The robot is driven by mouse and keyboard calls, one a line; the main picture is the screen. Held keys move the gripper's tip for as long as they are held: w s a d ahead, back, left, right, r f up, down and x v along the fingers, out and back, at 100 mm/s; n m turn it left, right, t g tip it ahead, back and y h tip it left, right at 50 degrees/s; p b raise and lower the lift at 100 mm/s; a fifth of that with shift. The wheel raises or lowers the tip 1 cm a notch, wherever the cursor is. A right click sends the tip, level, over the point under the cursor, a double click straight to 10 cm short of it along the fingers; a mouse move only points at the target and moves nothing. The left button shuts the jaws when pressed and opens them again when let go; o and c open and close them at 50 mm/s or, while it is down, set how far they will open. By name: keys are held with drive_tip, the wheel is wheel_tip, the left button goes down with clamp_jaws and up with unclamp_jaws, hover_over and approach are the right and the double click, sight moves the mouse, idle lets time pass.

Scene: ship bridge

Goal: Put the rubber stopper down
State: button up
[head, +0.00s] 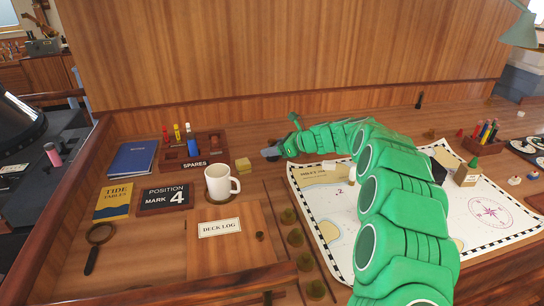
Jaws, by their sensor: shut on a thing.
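My green arm reaches in from the lower right, over the chart, to the back of the wooden desk. My gripper (272,153) is at its far end, just right of the yellow block, near the desk's back panel. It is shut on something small. Only a dark grey piece shows at its tip, and I cannot clearly tell the rubber stopper from the fingers there. I cannot tell whether it touches the desk top.
Left of my gripper are a yellow block (243,165), the SPARES rack (194,164) and a white mug (220,182). The chart (320,207) lies beneath my arm. Several round brown knobs (295,237) line its left side. A narrow bare strip lies behind the chart.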

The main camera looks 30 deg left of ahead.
drive_tip(key=shift+w+a+f, duration=0.1)
drive_tip(key=shift+a+f, duration=0.05)
drive_tip(key=shift+f, duration=1.6)
drive_tip(key=shift+f, duration=0.15)
drive_tip(key=o, duration=1.1)
drive_tip(key=shift+w+d+r, duration=0.1)
drive_tip(key=shift+d+r, duration=0.1)
drive_tip(key=shift+r, duration=0.05)
drive_tip(key=v, duration=1.1)
drive_tip(key=shift+d+r, duration=0.15)
drive_tip(key=shift+d, duration=0.1)
